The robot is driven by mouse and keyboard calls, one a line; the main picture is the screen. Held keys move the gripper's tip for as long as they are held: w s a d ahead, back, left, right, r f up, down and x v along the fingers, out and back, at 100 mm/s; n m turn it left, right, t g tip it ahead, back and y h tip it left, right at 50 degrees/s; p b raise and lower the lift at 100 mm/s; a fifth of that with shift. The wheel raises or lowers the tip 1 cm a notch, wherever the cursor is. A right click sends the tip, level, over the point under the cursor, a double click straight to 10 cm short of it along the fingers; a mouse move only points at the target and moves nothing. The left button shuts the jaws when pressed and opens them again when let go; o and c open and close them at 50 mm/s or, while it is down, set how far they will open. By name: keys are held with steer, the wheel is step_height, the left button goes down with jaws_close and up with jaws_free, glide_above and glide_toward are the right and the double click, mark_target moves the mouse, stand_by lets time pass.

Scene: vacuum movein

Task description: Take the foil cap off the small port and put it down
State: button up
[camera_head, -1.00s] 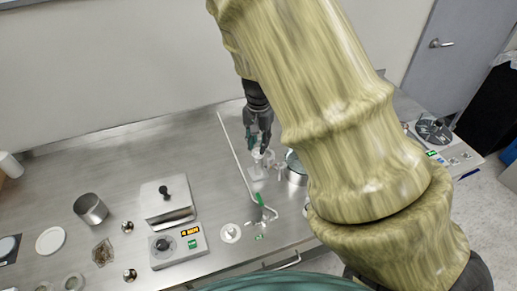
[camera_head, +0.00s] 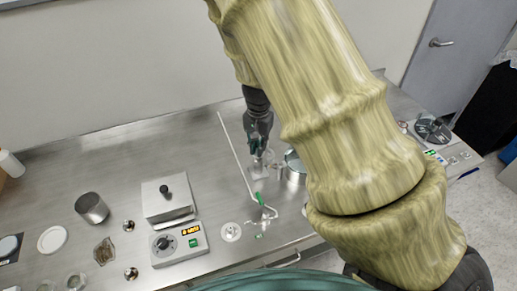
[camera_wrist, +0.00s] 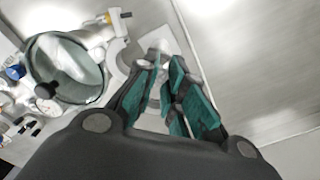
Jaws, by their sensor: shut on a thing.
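My gripper (camera_head: 258,152) points down over the small glassware near the middle of the bench. In the wrist view its teal-padded fingers (camera_wrist: 162,64) have closed in on a small pale silvery piece (camera_wrist: 155,55) at the tips, which looks like the foil cap. The fingers and blur hide most of it, so I cannot tell whether it still sits on the port. The clear glassware with the small port stands below the fingertips, on a pale base (camera_head: 259,178); the port itself is hidden.
A round glass-walled vessel (camera_wrist: 68,68) stands close beside the gripper, also in the head view (camera_head: 295,170). A thin upright rod (camera_head: 235,150) is just left of the gripper. Bench behind is clear.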

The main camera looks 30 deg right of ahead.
steer(key=shift+r, duration=0.1)
steer(key=shift+r+b, duration=0.35)
steer(key=shift+r, duration=0.05)
steer(key=shift+w+r+b, duration=0.1)
steer(key=shift+r+b, duration=0.45)
steer(key=shift+r, duration=0.4)
steer(key=shift+s+a+r+b, duration=0.2)
steer(key=shift+s+a+b, duration=0.15)
steer(key=shift+s+a, duration=0.15)
steer(key=s+a+r, duration=0.4)
steer(key=s+a, duration=0.6)
steer(key=shift+s+a+r, duration=0.15)
steer(key=shift+s+r, duration=0.05)
steer(key=shift+r, duration=0.15)
steer(key=shift+s, duration=0.1)
